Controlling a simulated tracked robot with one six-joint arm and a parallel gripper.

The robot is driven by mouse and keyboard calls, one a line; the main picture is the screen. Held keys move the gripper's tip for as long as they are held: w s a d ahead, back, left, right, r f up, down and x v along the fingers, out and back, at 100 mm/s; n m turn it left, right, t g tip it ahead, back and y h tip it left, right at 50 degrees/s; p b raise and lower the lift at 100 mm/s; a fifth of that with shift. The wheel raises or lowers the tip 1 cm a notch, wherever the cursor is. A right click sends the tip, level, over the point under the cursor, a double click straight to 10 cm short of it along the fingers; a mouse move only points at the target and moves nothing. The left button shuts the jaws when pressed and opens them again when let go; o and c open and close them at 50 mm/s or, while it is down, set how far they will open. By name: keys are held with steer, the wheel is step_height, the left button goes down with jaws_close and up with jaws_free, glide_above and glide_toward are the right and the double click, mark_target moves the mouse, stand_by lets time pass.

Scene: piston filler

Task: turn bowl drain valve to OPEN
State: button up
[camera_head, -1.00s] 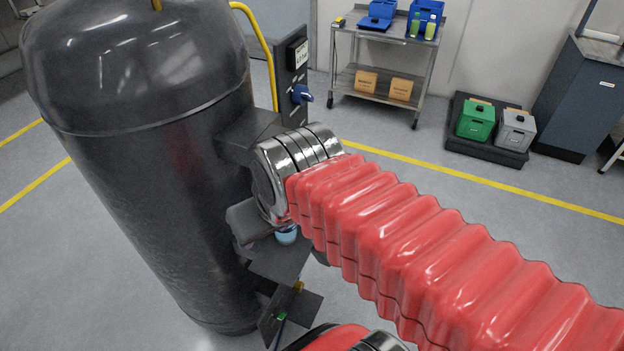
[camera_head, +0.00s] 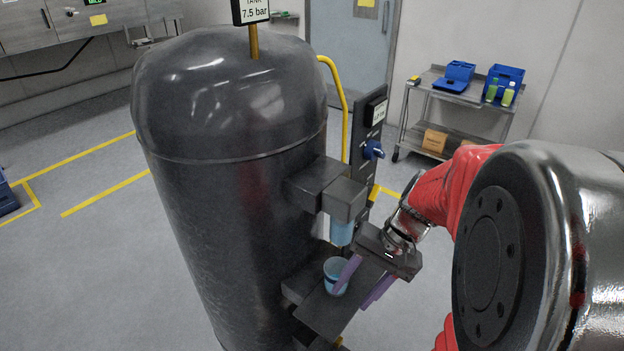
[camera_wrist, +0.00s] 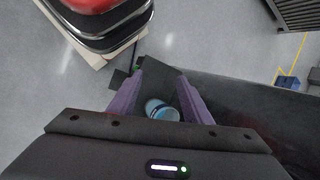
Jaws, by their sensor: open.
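The filter unit's light blue bowl (camera_head: 342,230) hangs under a dark block (camera_head: 344,197) on the right side of the black tank (camera_head: 235,200). A blue cup (camera_head: 336,274) stands below it on a dark bracket plate (camera_head: 325,318). My gripper (camera_head: 352,296) is open, its purple fingers pointing down-left beside the cup. In the wrist view a round blue part (camera_wrist: 161,110), apparently the cup, shows between the open fingers (camera_wrist: 160,78). I cannot make out the bowl drain valve or its setting; the gripper may hide it.
A dark panel (camera_head: 362,150) with a blue knob (camera_head: 373,149) and a yellow pipe (camera_head: 338,90) stand behind the filter. A trolley (camera_head: 455,95) with blue bins stands at the back wall.

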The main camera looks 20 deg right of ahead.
steer(key=w+d+f+m+t+y, duration=0.1)
steer(key=w+d+f+m+t, duration=0.1)
steer(key=d+m+t, duration=0.2)
steer(key=w+d+f+m+t+y, duration=0.1)
steer(key=w+d+f+m+t, duration=0.1)
steer(key=d+t, duration=0.4)
steer(key=w+d+f+m+t+y, duration=0.1)
steer(key=d+f+m+t, duration=0.3)
steer(key=d, duration=0.9)
steer(key=w+m, duration=0.1)
steer(key=m, duration=0.1)
steer(key=shift+w+m+t+y, duration=0.25)
steer(key=shift+m+t+y, duration=0.15)
steer(key=shift+w, duration=0.1)
steer(key=x, duration=1.3)
steer(key=shift+w+a, duration=0.2)
steer(key=shift+a, duration=0.05)
